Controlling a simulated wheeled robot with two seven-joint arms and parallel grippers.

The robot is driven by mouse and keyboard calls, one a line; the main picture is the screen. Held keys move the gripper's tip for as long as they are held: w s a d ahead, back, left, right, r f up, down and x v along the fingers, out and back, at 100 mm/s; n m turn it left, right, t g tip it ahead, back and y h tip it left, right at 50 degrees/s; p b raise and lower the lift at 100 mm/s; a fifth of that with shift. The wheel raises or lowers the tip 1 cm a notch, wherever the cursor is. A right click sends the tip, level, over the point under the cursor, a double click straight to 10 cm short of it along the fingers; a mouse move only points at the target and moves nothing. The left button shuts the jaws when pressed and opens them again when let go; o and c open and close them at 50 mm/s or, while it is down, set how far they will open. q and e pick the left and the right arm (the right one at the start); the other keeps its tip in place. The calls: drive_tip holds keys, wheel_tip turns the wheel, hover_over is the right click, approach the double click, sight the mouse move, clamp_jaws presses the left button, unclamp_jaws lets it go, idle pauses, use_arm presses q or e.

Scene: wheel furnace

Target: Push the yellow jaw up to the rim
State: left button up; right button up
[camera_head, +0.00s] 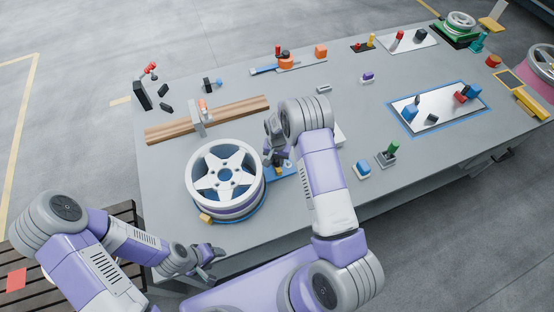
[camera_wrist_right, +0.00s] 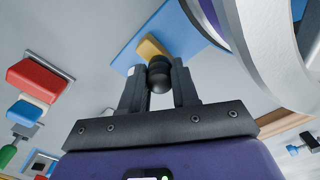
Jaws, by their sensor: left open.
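A silver five-spoke wheel (camera_head: 225,173) lies flat on a round blue base (camera_head: 240,214). A yellow jaw (camera_head: 287,164) sits on a blue bar (camera_head: 283,174) at the wheel's right side; the jaw also shows in the right wrist view (camera_wrist_right: 150,47), apart from the curved rim (camera_wrist_right: 270,65). A second yellow block (camera_head: 206,218) is at the wheel's front left. My right gripper (camera_head: 276,158) is low beside the jaw. In the right wrist view its fingers (camera_wrist_right: 158,88) are shut on a black knob (camera_wrist_right: 158,72) by the jaw. My left gripper (camera_head: 213,256) is open and empty at the table's front edge.
Wooden rails (camera_head: 235,113) lie behind the wheel. A blue-edged plate (camera_head: 440,107) lies farther right.

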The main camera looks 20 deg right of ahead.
clamp_jaws()
drive_tip(key=shift+a, duration=0.1)
drive_tip(key=shift+a+b, duration=0.5)
drive_tip(key=shift+a, duration=0.8)
drive_tip(key=shift+w+a, duration=0.1)
drive_tip(key=o, duration=0.9)
unclamp_jaws()
drive_tip(key=shift+d, duration=0.2)
drive_tip(key=shift+c, duration=0.2)
drive_tip(key=shift+a, duration=0.1)
